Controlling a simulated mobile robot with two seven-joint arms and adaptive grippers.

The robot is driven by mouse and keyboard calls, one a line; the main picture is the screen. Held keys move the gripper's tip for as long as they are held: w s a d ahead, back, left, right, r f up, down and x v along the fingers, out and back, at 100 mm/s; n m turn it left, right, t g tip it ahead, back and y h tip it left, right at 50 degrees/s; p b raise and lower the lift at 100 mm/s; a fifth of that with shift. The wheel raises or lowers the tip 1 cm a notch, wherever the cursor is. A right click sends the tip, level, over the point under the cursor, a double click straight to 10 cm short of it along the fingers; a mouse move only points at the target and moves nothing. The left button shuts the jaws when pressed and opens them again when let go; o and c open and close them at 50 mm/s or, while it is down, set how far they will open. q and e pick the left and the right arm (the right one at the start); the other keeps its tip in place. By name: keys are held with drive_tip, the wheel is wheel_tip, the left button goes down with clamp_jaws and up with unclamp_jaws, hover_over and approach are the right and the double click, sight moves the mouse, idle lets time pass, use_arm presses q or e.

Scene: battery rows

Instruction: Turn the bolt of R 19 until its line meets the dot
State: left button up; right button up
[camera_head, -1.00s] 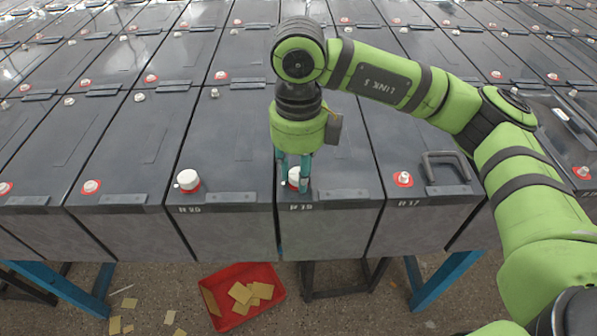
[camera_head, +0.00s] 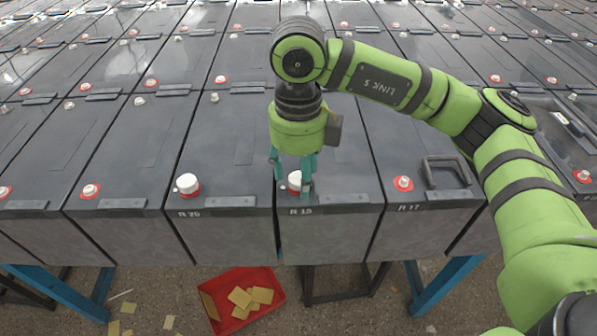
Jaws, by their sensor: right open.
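My right gripper (camera_head: 293,184) points down over the front of a battery whose label (camera_head: 301,211) seems to read R 19; its last digit is blurred. The gripper is open, with its teal fingers on either side of a white-capped bolt (camera_head: 295,179) on a red base. The bolt's line and dot cannot be made out. My left gripper is not in view.
The battery labelled R 20 at left has a similar white cap (camera_head: 187,183). The R 17 battery at right has a low bolt (camera_head: 403,183) and a dark handle (camera_head: 444,171). A red tray (camera_head: 276,308) with yellowish pieces lies on the floor below.

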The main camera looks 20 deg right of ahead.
sight(298, 178)
wheel_tip(298, 178, up, 11)
drive_tip(key=shift+r, duration=0.2)
idle(0.5)
